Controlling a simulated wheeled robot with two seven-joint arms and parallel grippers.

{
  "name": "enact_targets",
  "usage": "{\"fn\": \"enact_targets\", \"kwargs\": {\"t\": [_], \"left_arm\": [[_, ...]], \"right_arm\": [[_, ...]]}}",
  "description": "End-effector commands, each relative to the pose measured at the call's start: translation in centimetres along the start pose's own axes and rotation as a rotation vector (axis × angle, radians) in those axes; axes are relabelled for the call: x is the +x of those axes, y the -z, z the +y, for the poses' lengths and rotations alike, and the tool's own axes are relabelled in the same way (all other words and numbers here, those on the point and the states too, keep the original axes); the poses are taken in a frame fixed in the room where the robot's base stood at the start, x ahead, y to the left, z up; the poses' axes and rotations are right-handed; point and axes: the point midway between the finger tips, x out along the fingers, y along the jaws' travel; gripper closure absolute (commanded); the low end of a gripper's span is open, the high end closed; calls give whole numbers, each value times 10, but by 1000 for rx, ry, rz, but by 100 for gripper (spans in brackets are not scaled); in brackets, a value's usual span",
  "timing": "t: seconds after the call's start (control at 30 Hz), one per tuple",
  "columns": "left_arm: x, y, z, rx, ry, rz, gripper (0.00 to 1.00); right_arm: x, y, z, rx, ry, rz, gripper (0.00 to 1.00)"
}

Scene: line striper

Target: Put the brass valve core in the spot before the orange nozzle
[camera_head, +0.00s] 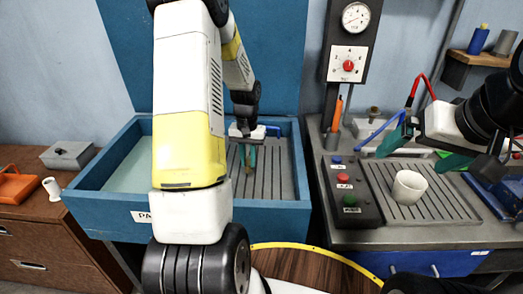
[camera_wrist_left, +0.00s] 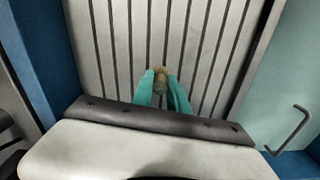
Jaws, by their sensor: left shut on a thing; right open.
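My left gripper (camera_head: 247,160) is inside the blue tray, over its ribbed grey part. Its teal fingers are shut on a small brass piece, the brass valve core (camera_wrist_left: 160,80), which also shows small in the head view (camera_head: 249,169). The left wrist view shows the core between the fingertips, above the ribs; whether it touches them I cannot tell.
The blue tray (camera_head: 130,219) has raised walls. Right of it, a button box (camera_head: 349,192) and a white cup (camera_head: 409,187) stand on the bench, the cup on a ribbed plate (camera_head: 445,207). An orange tool (camera_head: 15,186) and a grey box (camera_head: 67,155) are at the left.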

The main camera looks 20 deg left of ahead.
Motion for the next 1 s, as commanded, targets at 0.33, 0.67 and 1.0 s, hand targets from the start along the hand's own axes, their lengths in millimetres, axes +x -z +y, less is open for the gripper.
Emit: {"fn": "enact_targets", "kwargs": {"t": [0.33,0.67,1.0], "left_arm": [[11,0,0,0,0,2,100],[13,0,0,0,0,3,59],[1,1,0,0,1,6,59]], "right_arm": [[0,0,0,0,0,0,4],[0,0,0,0,0,0,4],[0,0,0,0,0,0,4]]}}
